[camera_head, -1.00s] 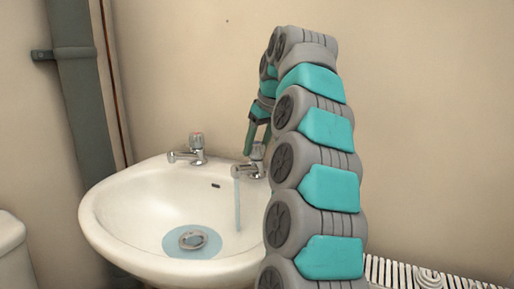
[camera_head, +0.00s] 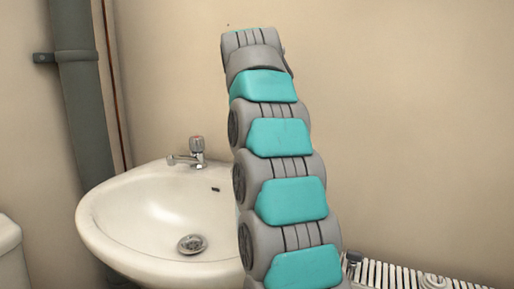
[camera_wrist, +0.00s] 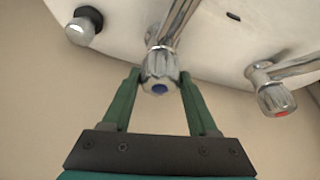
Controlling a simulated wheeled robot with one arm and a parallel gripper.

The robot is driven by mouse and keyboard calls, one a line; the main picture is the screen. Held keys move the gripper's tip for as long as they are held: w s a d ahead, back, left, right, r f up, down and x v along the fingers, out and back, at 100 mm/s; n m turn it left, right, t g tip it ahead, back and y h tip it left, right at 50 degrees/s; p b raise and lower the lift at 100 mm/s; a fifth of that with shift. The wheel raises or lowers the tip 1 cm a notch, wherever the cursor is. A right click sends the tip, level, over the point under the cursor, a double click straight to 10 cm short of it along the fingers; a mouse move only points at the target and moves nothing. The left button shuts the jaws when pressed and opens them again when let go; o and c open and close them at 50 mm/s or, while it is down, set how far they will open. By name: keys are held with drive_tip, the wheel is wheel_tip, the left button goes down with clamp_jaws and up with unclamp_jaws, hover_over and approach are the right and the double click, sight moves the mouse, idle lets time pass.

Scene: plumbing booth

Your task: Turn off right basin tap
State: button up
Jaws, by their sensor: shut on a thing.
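The right basin tap shows in the wrist view as a chrome tap with a blue-marked knob (camera_wrist: 160,84). My gripper (camera_wrist: 160,76) has its two green fingers on either side of this knob, shut on it. In the head view my arm hides the right tap and the gripper. The white basin (camera_head: 130,215) shows no blue water around its drain (camera_head: 191,244). The right tap's spout outlet is hidden there, so I cannot see directly whether water leaves it.
The left tap (camera_head: 188,152), red-marked in the wrist view (camera_wrist: 274,92), stands apart from my gripper. A chrome and black fitting (camera_wrist: 84,26) shows at the wrist view's upper left. A radiator (camera_head: 400,274) is low right; a grey pipe (camera_head: 80,90) runs up the left wall.

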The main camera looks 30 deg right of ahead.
drive_tip(key=shift+r+m+g+h+p, duration=0.1)
drive_tip(key=shift+m+g+h+p, duration=0.2)
drive_tip(key=shift+m+p, duration=0.6)
drive_tip(key=shift+m+g+h+p, duration=0.2)
drive_tip(key=shift+m+g+p, duration=0.2)
drive_tip(key=shift+m, duration=1)
drive_tip(key=o, duration=1.4)
